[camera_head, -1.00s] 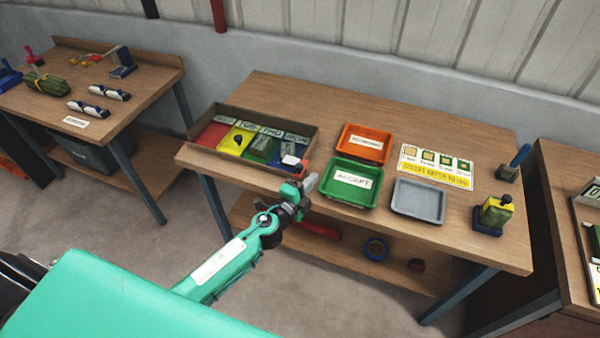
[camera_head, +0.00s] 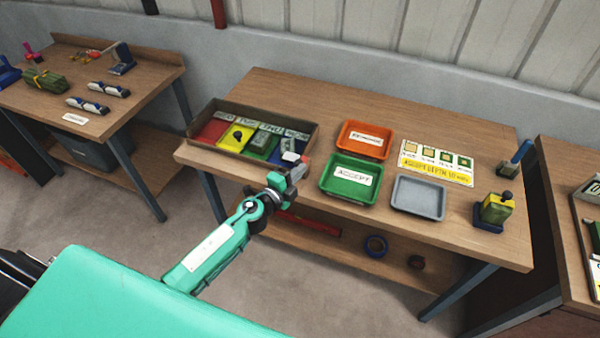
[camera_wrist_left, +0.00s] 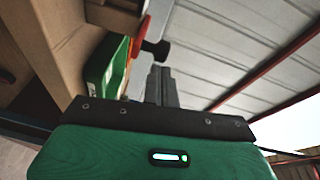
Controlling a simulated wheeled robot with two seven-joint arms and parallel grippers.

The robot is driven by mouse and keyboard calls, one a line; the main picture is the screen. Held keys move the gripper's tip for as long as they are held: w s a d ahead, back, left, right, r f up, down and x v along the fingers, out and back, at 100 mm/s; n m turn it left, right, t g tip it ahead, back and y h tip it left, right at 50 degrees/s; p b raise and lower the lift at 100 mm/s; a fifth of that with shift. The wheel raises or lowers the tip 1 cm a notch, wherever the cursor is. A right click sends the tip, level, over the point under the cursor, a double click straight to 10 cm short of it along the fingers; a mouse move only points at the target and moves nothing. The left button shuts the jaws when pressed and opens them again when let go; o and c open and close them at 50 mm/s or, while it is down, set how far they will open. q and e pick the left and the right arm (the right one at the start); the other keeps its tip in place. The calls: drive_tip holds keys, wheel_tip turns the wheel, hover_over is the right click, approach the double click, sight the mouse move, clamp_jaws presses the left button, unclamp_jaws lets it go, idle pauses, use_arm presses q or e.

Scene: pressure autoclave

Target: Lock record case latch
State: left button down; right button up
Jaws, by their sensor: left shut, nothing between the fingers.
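A shallow brown open case (camera_head: 165,150) lies at the left end of the middle table. It holds red, yellow, green and blue sections with labelled cards; I take it for the record case. A small white piece (camera_head: 291,157) and a reddish bit (camera_head: 304,160) show at its front right corner; I cannot tell whether either is the latch or how it stands. My left gripper (camera_head: 298,171) is beside that corner, at the table's front edge. In the left wrist view its fingers (camera_wrist_left: 161,86) are together and empty. Contact with the case cannot be told. My right gripper is out of view.
Right of the case are a green tray (camera_head: 340,190), an orange tray (camera_head: 345,142) and a grey tray (camera_head: 418,209). A yellow-green block (camera_head: 495,210) stands farther right. A black knob (camera_wrist_left: 157,48) lies beyond the fingers. The table's back is clear.

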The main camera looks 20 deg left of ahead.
use_arm(q)
drive_tip(key=shift+a+m+g+h+b, duration=0.4)
drive_tip(key=shift+a+m+h+b, duration=0.15)
drive_tip(key=shift+h, duration=0.35)
drive_tip(key=w+a+m+g+h+b, duration=0.1)
drive_tip(key=a+m+g+h+b, duration=0.1)
drive_tip(key=b, duration=0.1)
drive_tip(key=w+a+m+g+h+b, duration=0.1)
drive_tip(key=a+m+h+b, duration=0.1)
drive_tip(key=b, duration=0.1)
drive_tip(key=w+a+m+g+h+b, duration=0.1)
drive_tip(key=a+m+g+h+b, duration=0.1)
drive_tip(key=a+h+b, duration=0.1)
drive_tip(key=shift+w+g+b, duration=0.3)
drive_tip(key=shift+w+b, duration=0.1)
drive_tip(key=shift+b, duration=0.05)
drive_tip(key=shift+s, duration=0.1)
